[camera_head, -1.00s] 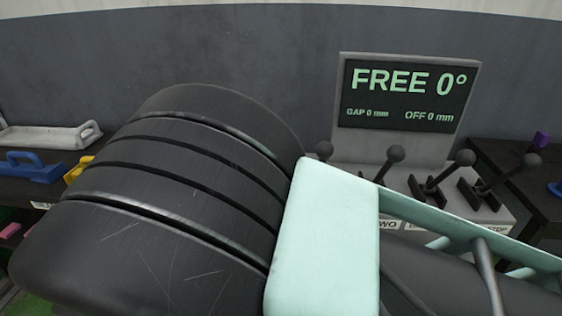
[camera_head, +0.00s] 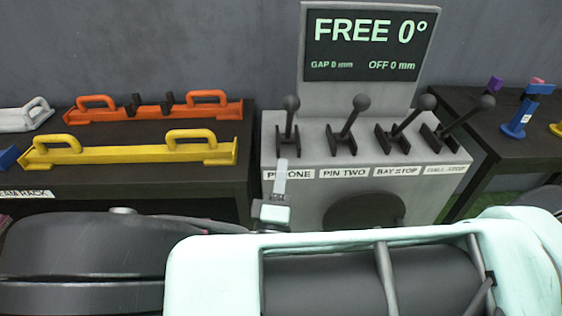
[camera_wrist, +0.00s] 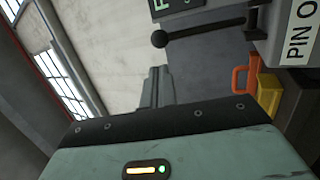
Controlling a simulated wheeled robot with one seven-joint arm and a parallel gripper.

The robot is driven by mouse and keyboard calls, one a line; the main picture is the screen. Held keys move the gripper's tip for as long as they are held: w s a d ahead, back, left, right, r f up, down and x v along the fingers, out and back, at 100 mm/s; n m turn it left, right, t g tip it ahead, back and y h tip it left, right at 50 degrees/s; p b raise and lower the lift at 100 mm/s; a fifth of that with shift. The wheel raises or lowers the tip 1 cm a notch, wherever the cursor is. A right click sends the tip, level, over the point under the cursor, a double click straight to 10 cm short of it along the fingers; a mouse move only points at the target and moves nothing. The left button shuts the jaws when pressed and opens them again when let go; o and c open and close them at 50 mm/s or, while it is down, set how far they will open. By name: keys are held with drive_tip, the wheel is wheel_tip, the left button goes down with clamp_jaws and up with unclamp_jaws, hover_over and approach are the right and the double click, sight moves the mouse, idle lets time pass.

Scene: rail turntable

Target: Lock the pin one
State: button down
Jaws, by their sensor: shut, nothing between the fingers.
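The pin one lever (camera_head: 289,123) is the leftmost of several black ball-topped levers on the grey console (camera_head: 300,205). It stands nearly upright above its PIN ONE label (camera_head: 299,174). My gripper (camera_head: 281,168) is shut and empty, in front of the console and below this lever; its fingers cover part of the label. In the wrist view, the shut fingers (camera_wrist: 157,88) point away, and a lever with a round knob (camera_wrist: 160,39) lies above them, apart from them. The screen (camera_head: 372,45) reads FREE 0°, GAP 0 mm, OFF 0 mm.
The pin two lever (camera_head: 348,122), bay stop lever (camera_head: 410,120) and another lever (camera_head: 463,122) stand to the right. A dark table at left holds an orange handled bar (camera_head: 150,112) and a yellow one (camera_head: 125,153). A dark table (camera_head: 465,107) with small coloured items stands at right.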

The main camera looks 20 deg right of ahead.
sight(290, 109)
drive_tip(key=p+x, duration=0.3)
drive_tip(key=x, duration=0.8)
drive_tip(key=shift+w+d+r, duration=0.15)
drive_tip(key=shift+w+d, duration=0.05)
drive_tip(key=shift+r, duration=0.1)
drive_tip(key=shift+w+d+r+p, duration=0.1)
drive_tip(key=shift+w+r+p, duration=0.15)
drive_tip(key=shift+r+p, duration=0.3)
drive_tip(key=w+d+r+n+g+y+p, duration=0.1)
drive_tip(key=w+d+r+g+y+p, duration=0.1)
drive_tip(key=w+p, duration=0.6)
drive_tip(key=w+d+r+g+y+p, duration=0.2)
drive_tip(key=w+d+g+p, duration=0.2)
drive_tip(key=w+g+p, duration=0.3)
drive_tip(key=w, duration=0.4)
drive_tip(key=shift+w+d+n+g+y+p, duration=0.2)
drive_tip(key=shift+n+g+y+p, duration=0.1)
drive_tip(key=shift+n+y+p, duration=0.1)
drive_tip(key=shift+d, duration=0.1)
drive_tip(key=shift+r, duration=0.1)
